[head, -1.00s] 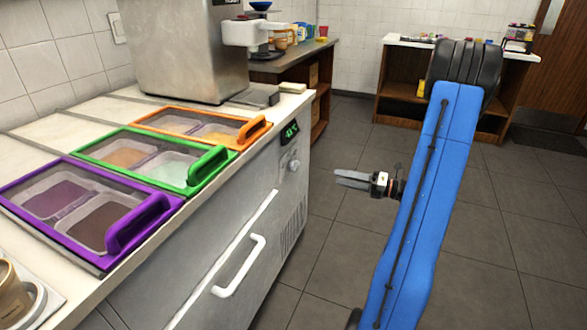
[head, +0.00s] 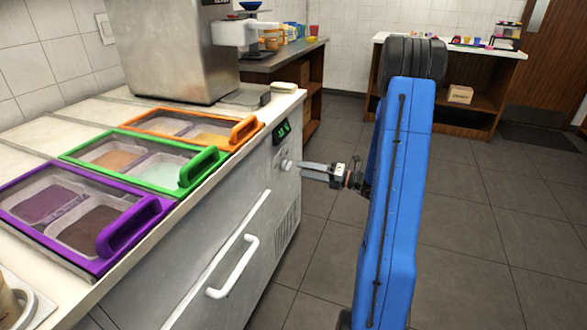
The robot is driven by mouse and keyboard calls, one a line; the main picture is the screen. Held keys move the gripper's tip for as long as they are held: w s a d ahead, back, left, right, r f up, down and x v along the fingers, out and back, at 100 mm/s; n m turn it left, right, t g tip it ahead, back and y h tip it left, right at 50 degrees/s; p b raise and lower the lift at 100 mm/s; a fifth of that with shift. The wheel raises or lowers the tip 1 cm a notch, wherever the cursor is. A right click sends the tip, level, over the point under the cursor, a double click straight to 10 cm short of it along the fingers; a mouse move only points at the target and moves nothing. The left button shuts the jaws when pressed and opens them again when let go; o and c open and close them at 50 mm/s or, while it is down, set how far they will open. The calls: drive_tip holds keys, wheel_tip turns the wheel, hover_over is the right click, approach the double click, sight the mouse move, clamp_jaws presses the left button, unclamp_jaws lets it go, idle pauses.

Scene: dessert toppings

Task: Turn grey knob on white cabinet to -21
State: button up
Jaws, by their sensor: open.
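The white cabinet (head: 205,262) stands at the left, below a worktop. The small grey knob (head: 286,165) is on its front near the upper right corner, under a dark display (head: 282,132) with green digits too small to read. My gripper (head: 303,169) is at the right of the knob, level with it, fingers pointing left at it. The fingertips are very close to the knob; I cannot tell whether they touch it. The gripper is open, though the gap between the fingers barely shows from this side.
Lidded topping trays with purple (head: 128,228), green (head: 203,167) and orange (head: 245,130) frames lie on the worktop. A white handle (head: 240,268) sticks out from the cabinet front. A steel machine (head: 165,50) stands behind. The tiled floor (head: 480,230) at the right is clear.

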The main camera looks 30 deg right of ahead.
sight(286, 166)
drive_tip(key=shift+x, duration=2.5)
drive_tip(key=c, duration=1.1)
drive_tip(key=shift+o, duration=0.2)
drive_tip(key=shift+n, duration=0.3)
drive_tip(key=n, duration=2.3)
drive_tip(key=shift+n, duration=0.3)
